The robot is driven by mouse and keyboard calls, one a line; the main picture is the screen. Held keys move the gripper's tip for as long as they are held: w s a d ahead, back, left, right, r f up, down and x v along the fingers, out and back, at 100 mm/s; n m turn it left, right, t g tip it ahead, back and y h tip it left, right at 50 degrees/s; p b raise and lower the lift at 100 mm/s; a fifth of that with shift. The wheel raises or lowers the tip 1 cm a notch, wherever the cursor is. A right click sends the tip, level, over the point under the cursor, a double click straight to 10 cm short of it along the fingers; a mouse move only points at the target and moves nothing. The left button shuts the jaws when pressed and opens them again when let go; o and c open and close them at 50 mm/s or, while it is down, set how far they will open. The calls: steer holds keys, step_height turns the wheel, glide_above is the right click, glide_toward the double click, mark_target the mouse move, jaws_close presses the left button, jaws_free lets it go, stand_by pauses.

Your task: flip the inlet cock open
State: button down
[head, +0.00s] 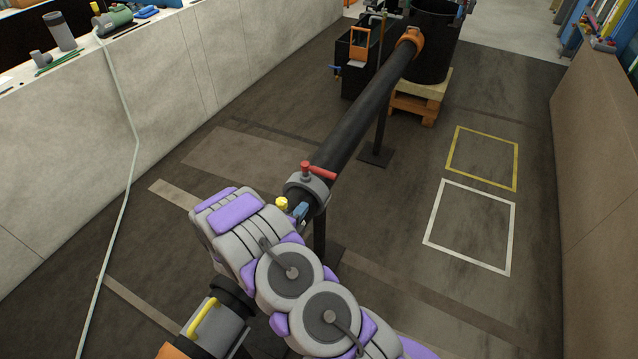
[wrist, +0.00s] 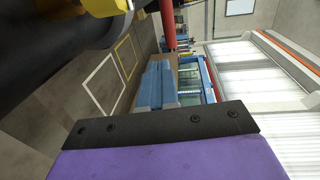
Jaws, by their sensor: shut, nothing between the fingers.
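The inlet cock has a red lever (head: 319,172) on a grey collar (head: 307,192) at the near end of a black pipe (head: 363,110). The lever points right in the head view, across the pipe's line. A yellow knob (head: 282,203) sits left of the collar. The red lever also shows at the top of the wrist view (wrist: 168,25). The grey and purple end of my arm is just left of and below the cock in the head view, with a visible gap to the lever. My gripper (wrist: 160,128) shows as a black plate and purple body; it is shut and empty.
The pipe runs back to a black tank (head: 430,45) on a wooden pallet (head: 420,97). A pale wall (head: 200,70) lies left, with a thin hose (head: 130,170) hanging down it. White (head: 430,240) and yellow (head: 450,150) floor squares are empty on the right.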

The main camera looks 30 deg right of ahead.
mark_target(318, 171)
steer(key=r+b+x, duration=0.1)
steer(key=b+x, duration=0.2)
steer(key=x, duration=1)
steer(key=shift+w, duration=0.15)
steer(key=shift+d+r, duration=0.1)
steer(key=shift+r, duration=0.1)
steer(key=shift+d, duration=0.2)
